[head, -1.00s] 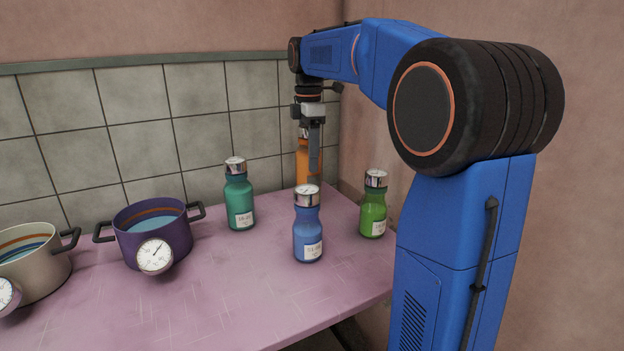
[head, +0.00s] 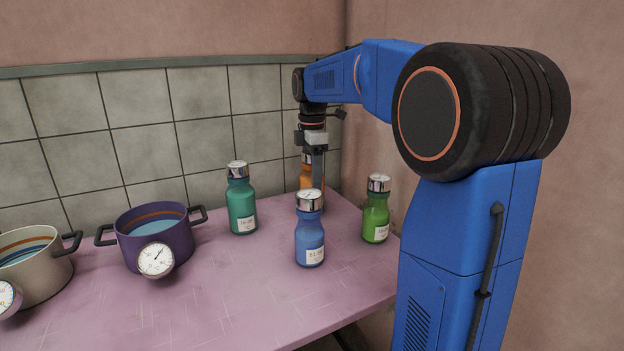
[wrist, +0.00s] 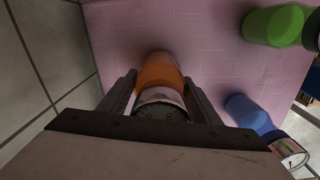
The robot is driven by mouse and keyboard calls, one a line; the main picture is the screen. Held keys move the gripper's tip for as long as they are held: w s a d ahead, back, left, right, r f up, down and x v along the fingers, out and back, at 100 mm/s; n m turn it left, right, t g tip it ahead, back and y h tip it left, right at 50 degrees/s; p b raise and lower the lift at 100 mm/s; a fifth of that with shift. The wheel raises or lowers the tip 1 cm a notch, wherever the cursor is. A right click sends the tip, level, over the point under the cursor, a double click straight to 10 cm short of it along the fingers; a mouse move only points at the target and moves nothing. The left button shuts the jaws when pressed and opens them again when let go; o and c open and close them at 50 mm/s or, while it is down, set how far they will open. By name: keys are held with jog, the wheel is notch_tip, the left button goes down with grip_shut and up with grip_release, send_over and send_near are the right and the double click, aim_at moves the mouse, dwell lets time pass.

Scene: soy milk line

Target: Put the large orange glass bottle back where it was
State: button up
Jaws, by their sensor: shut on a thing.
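The orange glass bottle (head: 305,173) is upright at the back right of the pink table, mostly hidden behind my gripper and the blue bottle in the head view. In the wrist view the orange bottle (wrist: 160,75) sits between the two fingers, its metal cap toward the camera. My gripper (head: 317,178) points down from above and is shut on the orange bottle. It also shows in the wrist view (wrist: 158,92). The bottle's base is low, at or close to the tabletop; contact cannot be told.
A teal bottle (head: 241,205) stands left, a blue bottle (head: 309,241) in front and a green bottle (head: 375,215) to the right. A purple pot (head: 153,235) and a cream pot (head: 35,270) stand at left. Tiled wall (head: 140,120) is close behind. The pink table (head: 215,300) is clear in front.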

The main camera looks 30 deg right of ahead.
jog(key=o, duration=1.6)
jog(key=shift+c, duration=0.2)
notch_tip(320, 180, up, 12)
jog(key=shift+r, duration=0.15)
